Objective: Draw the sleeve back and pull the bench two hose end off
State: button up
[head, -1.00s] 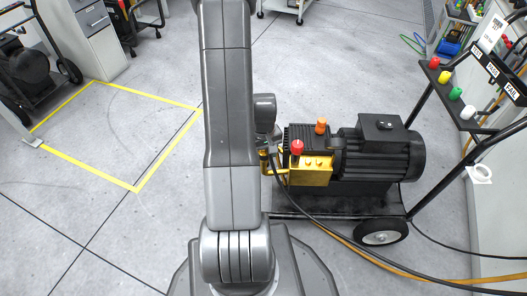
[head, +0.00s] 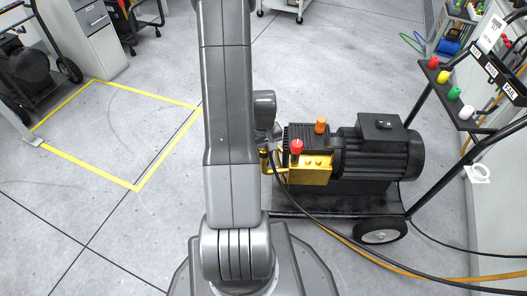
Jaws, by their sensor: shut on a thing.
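A black pump (head: 375,150) with a gold valve block (head: 311,170) sits on a wheeled cart. A dark hose (head: 300,212) leads up to the left side of the block. My gripper (head: 271,146) is at that left side, shut on the hose end. My arm covers much of the gripper, so the jaws, sleeve and joint show poorly. I cannot tell whether the sleeve is drawn back or whether the hose end is still seated.
The pump cart (head: 388,205) has a black wheel and push handle. Black and orange hoses (head: 400,270) trail along the floor to the right. A yellow-taped floor square (head: 115,130) at left is clear.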

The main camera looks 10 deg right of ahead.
jog(key=shift+r, duration=0.2)
jog(key=shift+r+p, duration=1.7)
jog(key=shift+r, duration=0.5)
